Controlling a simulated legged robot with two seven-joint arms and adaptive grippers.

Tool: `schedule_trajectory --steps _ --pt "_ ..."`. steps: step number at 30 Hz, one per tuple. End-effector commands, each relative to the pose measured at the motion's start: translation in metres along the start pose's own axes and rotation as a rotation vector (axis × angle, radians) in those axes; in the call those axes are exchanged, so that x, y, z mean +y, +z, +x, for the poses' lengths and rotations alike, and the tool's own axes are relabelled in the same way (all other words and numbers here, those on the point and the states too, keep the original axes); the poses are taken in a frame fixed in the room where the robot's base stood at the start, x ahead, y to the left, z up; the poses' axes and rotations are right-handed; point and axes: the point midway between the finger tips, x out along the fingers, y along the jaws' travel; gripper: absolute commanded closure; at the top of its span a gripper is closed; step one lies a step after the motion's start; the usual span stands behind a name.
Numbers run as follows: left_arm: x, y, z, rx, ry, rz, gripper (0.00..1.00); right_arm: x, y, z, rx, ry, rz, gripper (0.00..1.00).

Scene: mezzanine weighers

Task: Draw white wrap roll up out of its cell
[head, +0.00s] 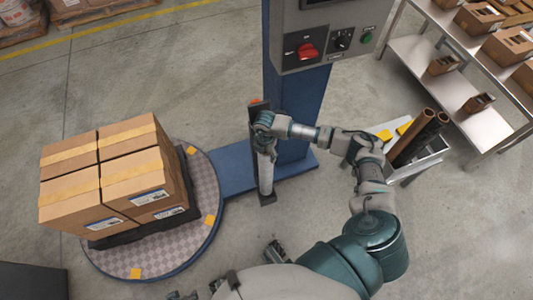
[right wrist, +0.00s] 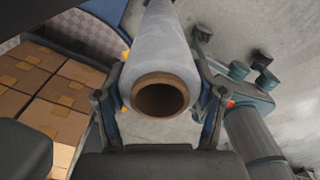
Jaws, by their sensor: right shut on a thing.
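The white wrap roll (head: 265,176) stands about upright beside the blue column, in front of a dark narrow holder (head: 268,199) whose foot shows at its lower end. My right gripper (head: 264,125) is at the roll's upper end and shut on it. In the right wrist view the roll (right wrist: 162,48) lies between the two fingers, with its brown cardboard core (right wrist: 160,98) facing the camera. I cannot tell whether the lower end touches the holder's foot.
A round turntable (head: 208,190) with stacked cartons (head: 120,170) stands at left. The blue column (head: 304,105) carries a control box (head: 325,38). A pale bin (head: 428,152) with brown tubes (head: 408,138) stands right of my arm. Shelves with boxes (head: 485,125) are at upper right.

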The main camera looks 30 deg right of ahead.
Motion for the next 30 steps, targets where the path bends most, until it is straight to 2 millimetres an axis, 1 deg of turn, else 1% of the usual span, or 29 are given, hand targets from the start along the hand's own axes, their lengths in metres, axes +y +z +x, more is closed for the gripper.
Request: schedule_trajectory --steps 1,21,24,30 --pt "0.000 -0.001 0.002 -0.001 0.000 0.000 0.34 0.001 0.000 -0.005 0.000 0.005 0.000 1.00" --pt "0.002 0.000 0.045 -0.011 0.001 0.003 0.34 0.001 0.001 -0.022 0.001 0.004 0.001 1.00" --pt "0.002 0.001 0.050 -0.012 0.001 0.004 0.34 0.001 0.001 -0.023 0.001 0.004 0.000 1.00" --pt "0.003 0.001 0.052 -0.013 0.000 0.004 0.34 0.001 0.001 -0.023 0.002 0.003 0.000 1.00"
